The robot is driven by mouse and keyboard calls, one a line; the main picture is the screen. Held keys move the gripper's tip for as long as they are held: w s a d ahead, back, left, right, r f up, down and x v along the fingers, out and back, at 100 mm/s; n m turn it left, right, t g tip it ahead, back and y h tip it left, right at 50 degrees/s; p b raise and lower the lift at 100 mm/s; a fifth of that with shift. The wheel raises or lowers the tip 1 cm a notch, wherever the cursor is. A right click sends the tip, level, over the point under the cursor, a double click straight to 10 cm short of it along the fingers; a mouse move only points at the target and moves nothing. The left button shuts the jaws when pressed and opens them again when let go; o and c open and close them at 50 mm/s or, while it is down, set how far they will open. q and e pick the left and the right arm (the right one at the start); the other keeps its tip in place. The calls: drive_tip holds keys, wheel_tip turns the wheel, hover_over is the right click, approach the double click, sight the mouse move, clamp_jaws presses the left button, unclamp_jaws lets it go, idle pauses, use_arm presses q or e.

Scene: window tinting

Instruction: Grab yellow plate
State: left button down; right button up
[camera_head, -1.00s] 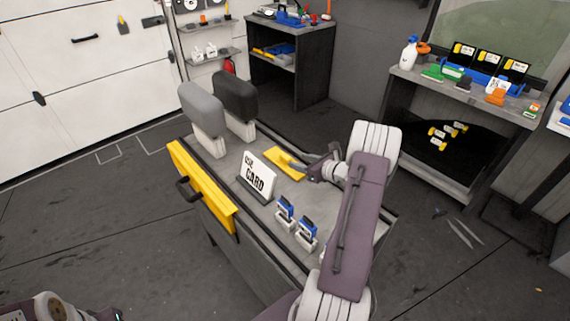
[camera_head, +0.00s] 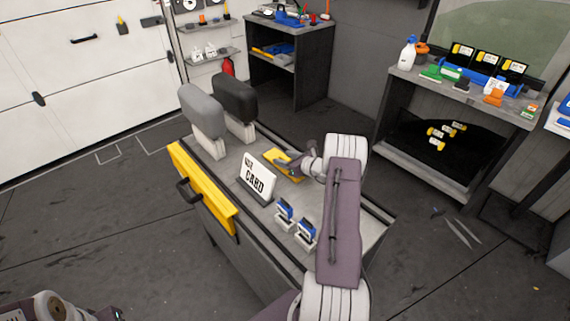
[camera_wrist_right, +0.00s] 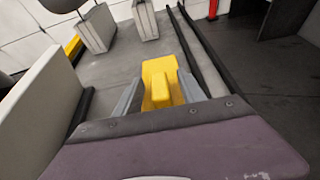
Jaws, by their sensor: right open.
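The yellow plate (camera_head: 287,166) lies flat on the grey top of the cart, behind the white card sign. In the right wrist view the yellow plate (camera_wrist_right: 160,80) has a raised block-like handle on it. My right gripper (camera_head: 292,160) is low over the plate. In the right wrist view my right gripper (camera_wrist_right: 160,95) is open, with one finger on each side of the raised handle. I cannot tell whether the fingers touch it. Part of the plate is hidden by the gripper. My left gripper does not show; only a bit of my left arm is at the bottom left.
The white card sign (camera_head: 257,175) stands close to the plate, on the left. Two headrests (camera_head: 234,100) stand at the cart's far end. Small blue-topped items (camera_head: 285,212) sit near the front.

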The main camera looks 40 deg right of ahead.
sight(288, 158)
clamp_jaws()
drive_tip(key=shift+r, duration=0.1)
drive_tip(key=r, duration=0.2)
drive_tip(key=s+r, duration=0.1)
drive_tip(key=r, duration=0.1)
drive_tip(key=shift+s+d+r+b, duration=0.1)
drive_tip(key=shift+d+r+b, duration=0.1)
drive_tip(key=shift+r+b, duration=0.1)
drive_tip(key=r+v, duration=0.1)
drive_tip(key=v, duration=1.1)
drive_tip(key=shift+w+r, duration=0.25)
drive_tip(key=shift+r, duration=0.1)
